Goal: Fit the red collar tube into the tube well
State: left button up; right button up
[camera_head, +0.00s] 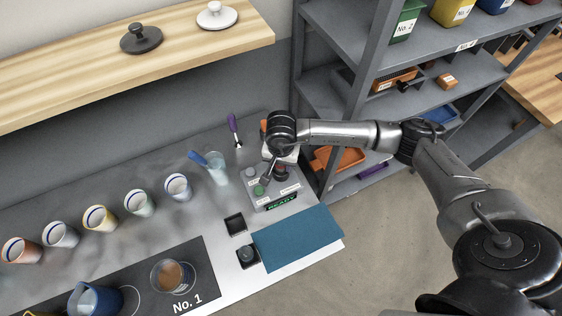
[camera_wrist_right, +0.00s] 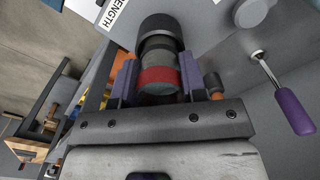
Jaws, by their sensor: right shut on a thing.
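My right gripper (camera_wrist_right: 158,64) is shut on the red collar tube (camera_wrist_right: 159,76), whose red band shows between the two purple-grey fingers in the right wrist view. Beyond the band are a grey section and a wide black ring (camera_wrist_right: 160,28); I cannot tell whether the ring is the tube well or how far the tube sits in it. In the head view the right gripper (camera_head: 272,165) is over the grey instrument box (camera_head: 276,198) with a green button and a lit READY display. The gripper and wrist hide most of the tube there. My left gripper is not in view.
A purple-handled tool (camera_head: 232,124) lies behind the box, and a clear cup (camera_head: 216,174) with a blue-handled tool stands left. Several cups line the bench. A teal mat (camera_head: 297,238) lies in front; the grey shelf rack (camera_head: 310,75) stands close behind on the right.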

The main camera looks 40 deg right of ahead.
jog(key=shift+f+b, duration=0.45)
jog(key=shift+f, duration=0.1)
jog(key=o, duration=0.9)
jog(key=shift+o, duration=1)
jog(key=shift+r, duration=0.1)
notch_tip(320, 180, up, 14)
jog(key=shift+p, duration=0.35)
